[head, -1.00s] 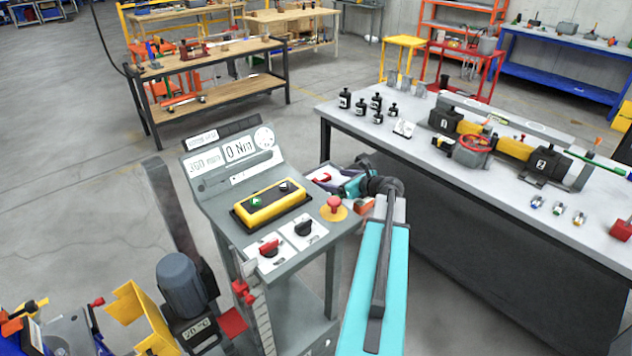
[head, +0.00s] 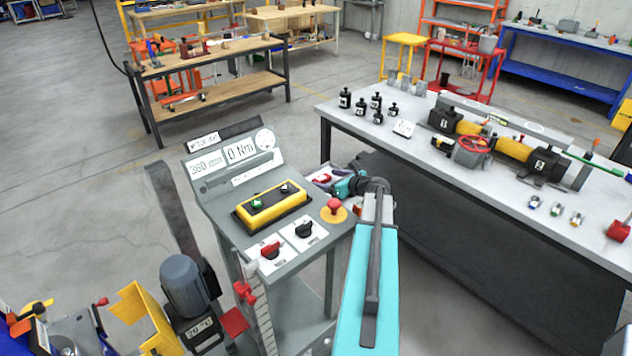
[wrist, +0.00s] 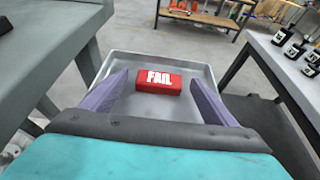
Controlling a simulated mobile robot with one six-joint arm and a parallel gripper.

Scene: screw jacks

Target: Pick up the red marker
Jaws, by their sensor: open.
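The red marker (wrist: 159,82) is a small red block with FAIL in white on its top. It lies in a shallow grey tray (wrist: 190,65). My gripper (wrist: 158,78) is open, with one purple finger on each side of the marker in the wrist view. I cannot tell from this view how far above it the fingers are. In the head view the marker (head: 322,178) shows as a small red patch beside my gripper (head: 338,187), partly hidden by the console and arm.
A grey control console (head: 230,200) with a yellow button box (head: 272,205) and red stop button (head: 334,207) stands close on the left. A workbench (head: 410,155) with black weights (head: 376,103) and a jack assembly (head: 500,145) stands on the right. Floor lies between.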

